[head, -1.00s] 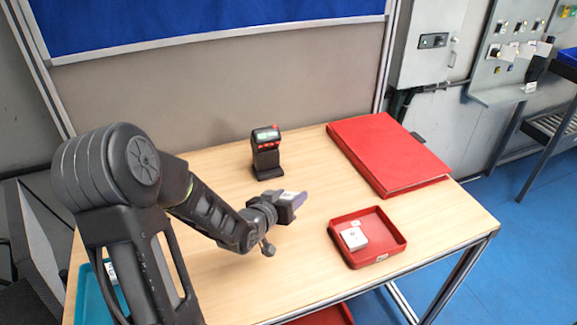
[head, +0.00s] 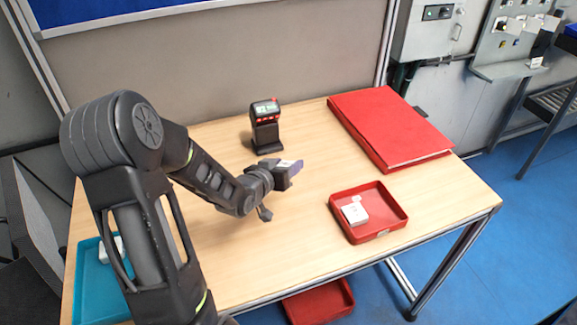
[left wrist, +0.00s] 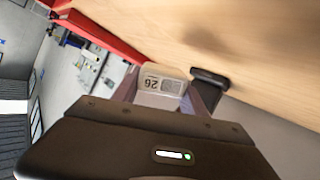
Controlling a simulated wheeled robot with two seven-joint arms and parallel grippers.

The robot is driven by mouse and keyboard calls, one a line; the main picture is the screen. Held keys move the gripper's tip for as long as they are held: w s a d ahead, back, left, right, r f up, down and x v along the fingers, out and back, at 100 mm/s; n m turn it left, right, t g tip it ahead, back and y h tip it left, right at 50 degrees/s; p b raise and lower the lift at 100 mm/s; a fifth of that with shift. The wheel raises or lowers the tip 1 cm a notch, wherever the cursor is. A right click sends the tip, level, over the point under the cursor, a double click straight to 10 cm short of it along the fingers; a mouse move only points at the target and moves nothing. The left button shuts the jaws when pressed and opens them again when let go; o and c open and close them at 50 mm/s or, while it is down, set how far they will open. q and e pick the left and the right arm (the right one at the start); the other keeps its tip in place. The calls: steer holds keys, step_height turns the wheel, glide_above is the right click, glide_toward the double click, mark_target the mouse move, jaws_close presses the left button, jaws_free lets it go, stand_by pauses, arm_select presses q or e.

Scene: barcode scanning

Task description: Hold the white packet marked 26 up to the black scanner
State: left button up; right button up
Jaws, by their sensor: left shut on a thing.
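My left gripper (head: 287,172) is shut on the white packet marked 26 (left wrist: 160,84). In the left wrist view the packet sits between the fingers, its printed 26 upside down. In the head view only a small white part of the packet (head: 285,163) shows. The gripper is above the table, in front of the black scanner (head: 266,127) and slightly to its right, with a gap between them. The scanner stands upright with a small lit display. A dark block in the left wrist view, just right of the packet, looks like the scanner (left wrist: 210,77). My right gripper is out of view.
A red tray (head: 396,218) with white packets stands at the right front of the table. A big red folder (head: 390,125) lies behind it. A teal tray (head: 88,290) with a white packet is at the left. Another red tray (head: 322,303) is below the table edge.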

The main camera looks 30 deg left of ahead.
mark_target(284, 165)
arm_select(q)
steer(key=shift+w+a+f+b, duration=0.25)
steer(key=shift+w+a+f, duration=0.15)
steer(key=shift+a+f, duration=0.3)
steer(key=shift+w+a+f+b, duration=0.25)
steer(key=shift+w+a+f, duration=0.2)
steer(key=shift+f, duration=0.3)
steer(key=shift+d+r, duration=0.1)
steer(key=shift+m+h, duration=0.3)
steer(key=shift+h, duration=0.2)
steer(key=w+d+r, duration=0.1)
steer(key=d, duration=0.3)
steer(key=w+d+r, duration=0.1)
steer(key=w+d, duration=0.1)
steer(key=d, duration=0.1)
steer(key=w+d+r, duration=0.1)
steer(key=d, duration=0.3)
steer(key=shift+w+d+b, duration=0.2)
steer(key=shift+d+b, duration=0.1)
steer(key=shift+b, duration=0.1)
steer(key=shift+m, duration=0.3)
steer(key=d, duration=0.3)
steer(key=d+r, duration=0.1)
steer(key=d, duration=0.6)
steer(key=shift+d+r, duration=0.25)
steer(key=shift+d, duration=0.25)
